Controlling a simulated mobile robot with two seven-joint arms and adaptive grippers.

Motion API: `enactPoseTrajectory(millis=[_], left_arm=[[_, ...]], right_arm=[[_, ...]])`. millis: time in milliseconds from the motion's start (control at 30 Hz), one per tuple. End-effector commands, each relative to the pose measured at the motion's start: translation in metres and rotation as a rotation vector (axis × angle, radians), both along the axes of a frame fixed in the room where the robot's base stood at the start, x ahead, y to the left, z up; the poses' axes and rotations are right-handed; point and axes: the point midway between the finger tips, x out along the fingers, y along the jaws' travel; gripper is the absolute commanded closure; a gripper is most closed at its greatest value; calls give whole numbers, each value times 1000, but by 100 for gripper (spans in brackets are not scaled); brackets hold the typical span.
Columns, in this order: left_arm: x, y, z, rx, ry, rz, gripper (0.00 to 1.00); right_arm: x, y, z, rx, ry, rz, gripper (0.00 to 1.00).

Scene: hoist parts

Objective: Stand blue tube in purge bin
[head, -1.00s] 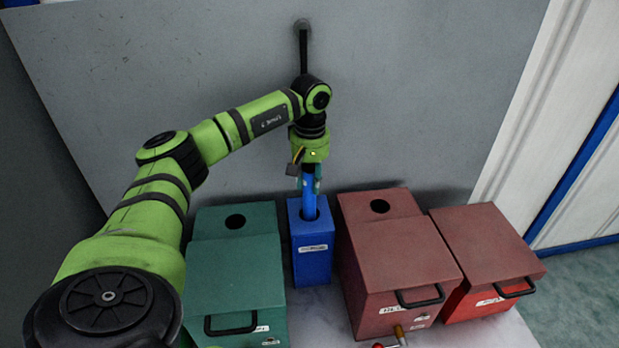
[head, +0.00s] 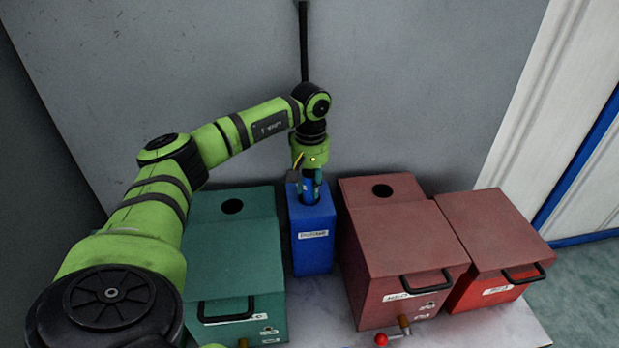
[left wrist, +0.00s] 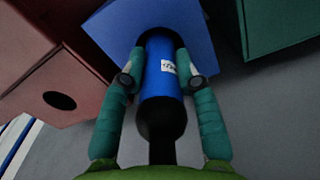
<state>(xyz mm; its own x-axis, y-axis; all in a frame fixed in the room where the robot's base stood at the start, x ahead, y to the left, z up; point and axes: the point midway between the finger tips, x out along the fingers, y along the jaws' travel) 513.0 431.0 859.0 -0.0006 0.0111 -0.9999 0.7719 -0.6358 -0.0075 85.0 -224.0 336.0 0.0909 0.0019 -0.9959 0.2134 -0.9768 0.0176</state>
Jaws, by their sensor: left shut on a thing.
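The blue tube (left wrist: 162,75) is held between the two fingers of my left gripper (left wrist: 160,72) in the left wrist view. A white label shows on the tube. The tube points down into the round opening of the narrow blue bin (head: 312,239), which carries a white label too small to read. In the head view my left gripper (head: 309,183) is right at the bin's top, and only a little of the tube (head: 309,194) shows there. The tube's lower end is hidden inside the bin. My right gripper does not show.
A green box (head: 236,265) with a handle stands left of the blue bin. A dark red box (head: 400,240) and a red box (head: 494,234) stand to the right. A grey wall (head: 400,90) rises behind. A red-knobbed lever (head: 381,339) sits at the front.

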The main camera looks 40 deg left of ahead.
Motion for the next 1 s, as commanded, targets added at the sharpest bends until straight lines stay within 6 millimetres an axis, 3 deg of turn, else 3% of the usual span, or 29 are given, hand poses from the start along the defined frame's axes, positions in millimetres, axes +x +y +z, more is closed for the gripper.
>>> enactPoseTrajectory(millis=[1000], left_arm=[[0, 0, -11, -1, -1, 0, 100]], right_arm=[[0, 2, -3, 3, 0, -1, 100]])
